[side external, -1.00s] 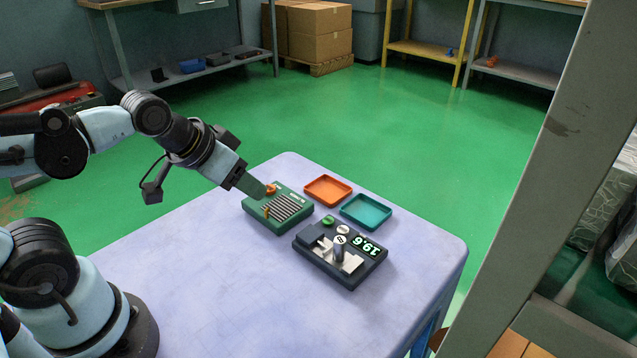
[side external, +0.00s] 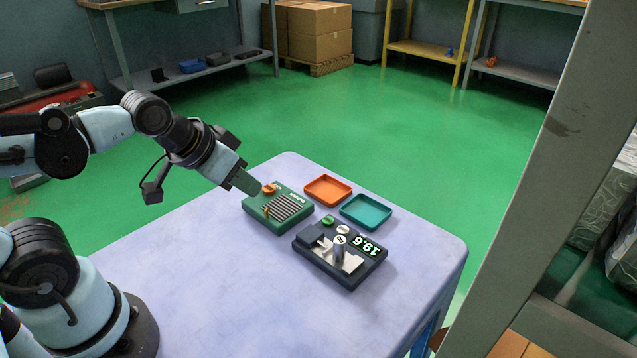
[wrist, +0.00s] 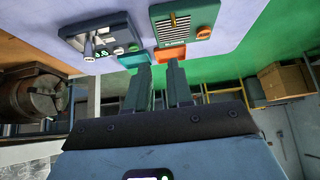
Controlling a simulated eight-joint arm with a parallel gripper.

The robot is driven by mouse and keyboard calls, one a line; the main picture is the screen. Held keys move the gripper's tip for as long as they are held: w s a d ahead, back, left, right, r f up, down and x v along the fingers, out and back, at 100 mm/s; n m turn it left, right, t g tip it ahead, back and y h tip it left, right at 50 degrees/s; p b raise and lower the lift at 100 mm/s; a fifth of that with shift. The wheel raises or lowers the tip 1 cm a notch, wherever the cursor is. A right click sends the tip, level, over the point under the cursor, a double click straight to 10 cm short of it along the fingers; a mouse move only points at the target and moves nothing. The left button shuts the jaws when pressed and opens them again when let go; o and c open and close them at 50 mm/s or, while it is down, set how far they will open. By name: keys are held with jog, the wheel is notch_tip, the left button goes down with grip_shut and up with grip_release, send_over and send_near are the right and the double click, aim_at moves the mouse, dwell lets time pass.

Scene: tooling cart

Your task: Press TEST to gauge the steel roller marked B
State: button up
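The steel roller (side external: 339,246) stands upright in the pale jaws of the dark gauge (side external: 366,276); its letter is too small to read. The gauge's lit display (side external: 366,246) seems to read 19.6, seen turned round. A green button (side external: 328,221) and a white round button (side external: 343,230) sit beside the display; I cannot read which is TEST. The gauge also shows at upper left in the wrist view (wrist: 98,36). My gripper (side external: 256,188) is by the green box's orange knob, away from the gauge. In the wrist view its fingers (wrist: 158,68) are apart, with nothing between them.
A green box (side external: 278,224) with slots and an orange knob (side external: 269,188) stands left of the gauge. An orange tray (side external: 328,189) and a teal tray (side external: 366,211) lie behind, both empty. The front of the pale table (side external: 220,290) is clear.

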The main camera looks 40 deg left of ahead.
grip_shut()
dwell(1.4)
